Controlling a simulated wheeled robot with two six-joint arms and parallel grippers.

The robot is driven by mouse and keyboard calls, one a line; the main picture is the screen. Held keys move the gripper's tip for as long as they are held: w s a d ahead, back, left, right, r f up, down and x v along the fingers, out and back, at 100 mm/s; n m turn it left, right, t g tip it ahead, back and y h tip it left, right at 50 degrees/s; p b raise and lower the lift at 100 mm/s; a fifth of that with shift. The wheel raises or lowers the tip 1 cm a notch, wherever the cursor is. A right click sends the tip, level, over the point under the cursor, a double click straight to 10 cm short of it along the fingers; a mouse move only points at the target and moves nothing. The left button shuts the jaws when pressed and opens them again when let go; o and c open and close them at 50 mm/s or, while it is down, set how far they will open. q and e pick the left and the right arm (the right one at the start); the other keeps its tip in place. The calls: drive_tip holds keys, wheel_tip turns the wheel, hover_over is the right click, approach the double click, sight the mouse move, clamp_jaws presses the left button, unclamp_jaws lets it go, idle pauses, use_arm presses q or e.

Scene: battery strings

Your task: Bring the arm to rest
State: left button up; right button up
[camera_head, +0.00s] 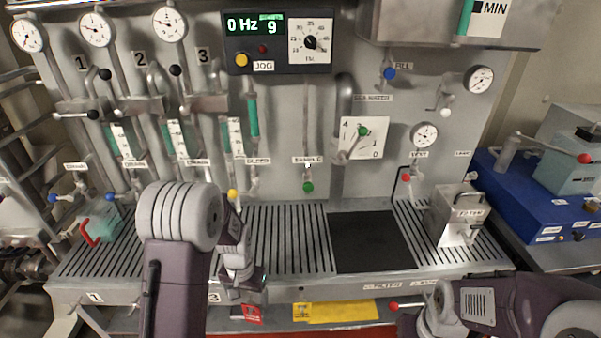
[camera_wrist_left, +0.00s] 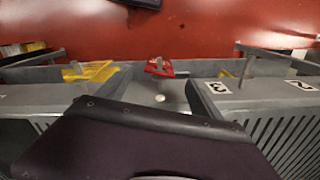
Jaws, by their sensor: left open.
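My left arm comes up from the bottom of the head view and bends down over the slotted bench (camera_head: 285,240). Its gripper (camera_head: 243,290) hangs at the bench's front edge, near a red tag (camera_head: 252,314). It is open, and I see nothing held in it. The left wrist view shows the red tag (camera_wrist_left: 158,67) and a dark purple part of my own arm across the bottom. My right arm lies at the lower right of the head view. Its wrist (camera_head: 435,315) is at the bottom edge, and its jaws are not clearly seen.
A panel with gauges, valves and a display (camera_head: 255,25) stands behind the bench. A black mat (camera_head: 368,242) and a metal box (camera_head: 458,215) are on the bench. A blue unit (camera_head: 535,205) stands right. A yellow strip (camera_head: 345,311) and red-knobbed lever (camera_head: 394,305) are at the front.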

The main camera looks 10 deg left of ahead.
use_arm(q)
drive_tip(key=s+d+r+t, duration=0.1)
drive_tip(key=s+d+r, duration=0.4)
drive_tip(key=s+r, duration=0.3)
drive_tip(key=shift+s+d, duration=0.15)
drive_tip(key=shift+s, duration=0.7)
drive_tip(key=shift+s, duration=0.1)
idle(0.5)
